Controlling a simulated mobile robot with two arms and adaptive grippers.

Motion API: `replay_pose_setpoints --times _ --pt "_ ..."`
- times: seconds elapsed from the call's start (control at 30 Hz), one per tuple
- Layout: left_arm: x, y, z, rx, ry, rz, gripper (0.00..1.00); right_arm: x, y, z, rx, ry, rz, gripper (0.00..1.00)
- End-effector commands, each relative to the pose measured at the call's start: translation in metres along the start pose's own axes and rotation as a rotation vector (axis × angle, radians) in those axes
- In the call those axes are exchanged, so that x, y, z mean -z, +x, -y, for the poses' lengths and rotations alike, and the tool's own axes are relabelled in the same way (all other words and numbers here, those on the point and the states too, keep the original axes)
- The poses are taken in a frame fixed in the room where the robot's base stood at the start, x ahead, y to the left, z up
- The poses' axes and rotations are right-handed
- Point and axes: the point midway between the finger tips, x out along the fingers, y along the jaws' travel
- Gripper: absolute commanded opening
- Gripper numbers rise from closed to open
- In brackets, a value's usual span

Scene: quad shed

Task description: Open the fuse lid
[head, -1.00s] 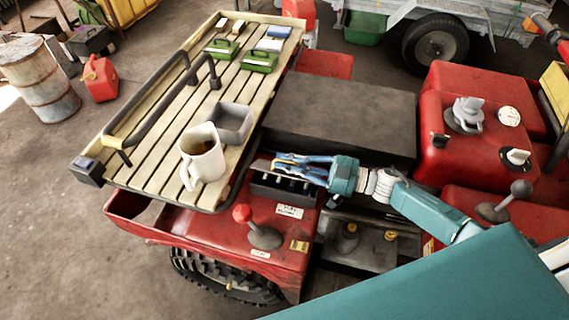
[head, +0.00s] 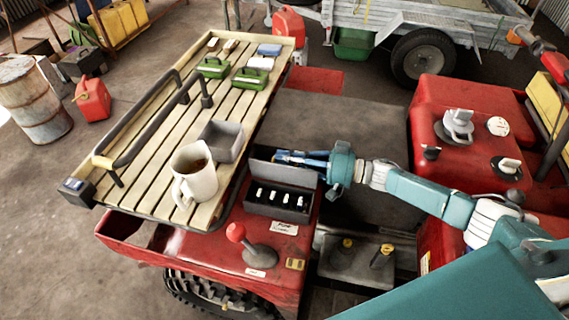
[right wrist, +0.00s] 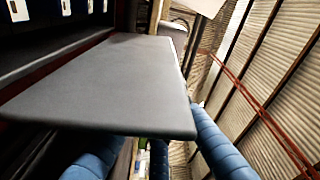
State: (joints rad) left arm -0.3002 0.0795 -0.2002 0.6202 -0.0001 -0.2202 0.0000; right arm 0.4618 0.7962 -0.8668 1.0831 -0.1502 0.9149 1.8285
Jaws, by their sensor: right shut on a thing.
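The dark fuse box (head: 264,205) sits on the red bodywork, with a row of white-topped fuses showing inside. Its dark grey lid (head: 284,174) stands raised along the back edge of the box. My right gripper (head: 283,157) reaches in from the right, its blue fingers at the top edge of the lid, and is shut on it. In the right wrist view the lid (right wrist: 105,85) spans the picture in front of the blue fingers (right wrist: 155,150), hiding part of them. Some fuses (right wrist: 65,8) show at the upper left there. My left gripper is not in view.
A slatted rack (head: 150,150) beside the box carries a mug (head: 195,178), a grey tray (head: 226,140) and green cases (head: 250,78). A red-knobbed lever (head: 240,238) stands in front of the box. A dark flat seat (head: 345,125) lies behind it.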

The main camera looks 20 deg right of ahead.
Motion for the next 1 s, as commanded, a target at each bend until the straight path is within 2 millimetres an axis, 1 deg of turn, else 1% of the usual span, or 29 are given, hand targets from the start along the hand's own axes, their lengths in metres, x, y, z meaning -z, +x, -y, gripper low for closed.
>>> replay_pose_setpoints --times 0.03,0.3,0.83,0.87,0.9,0.93,1.0 --pt "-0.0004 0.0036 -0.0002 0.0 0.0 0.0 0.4 0.0009 -0.0005 -0.0046 -0.004 0.001 0.0 0.0" --pt "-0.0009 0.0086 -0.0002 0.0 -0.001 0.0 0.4 0.0051 -0.0006 -0.0105 -0.006 -0.005 -0.001 0.0" --pt "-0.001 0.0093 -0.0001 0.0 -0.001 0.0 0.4 0.006 -0.0005 -0.0119 -0.007 -0.006 -0.002 0.0" --pt "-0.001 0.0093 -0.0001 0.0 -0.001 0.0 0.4 0.006 -0.0005 -0.0119 -0.007 -0.006 -0.002 0.15" --pt "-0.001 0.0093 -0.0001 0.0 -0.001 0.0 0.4 0.0058 -0.0004 -0.0117 -0.006 -0.006 -0.002 0.23" --pt "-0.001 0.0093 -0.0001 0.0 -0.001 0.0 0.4 0.0057 -0.0003 -0.0115 -0.006 -0.006 -0.002 0.27" --pt "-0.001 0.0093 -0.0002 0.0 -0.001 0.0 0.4 0.0055 -0.0002 -0.011 -0.004 -0.005 -0.001 0.27"
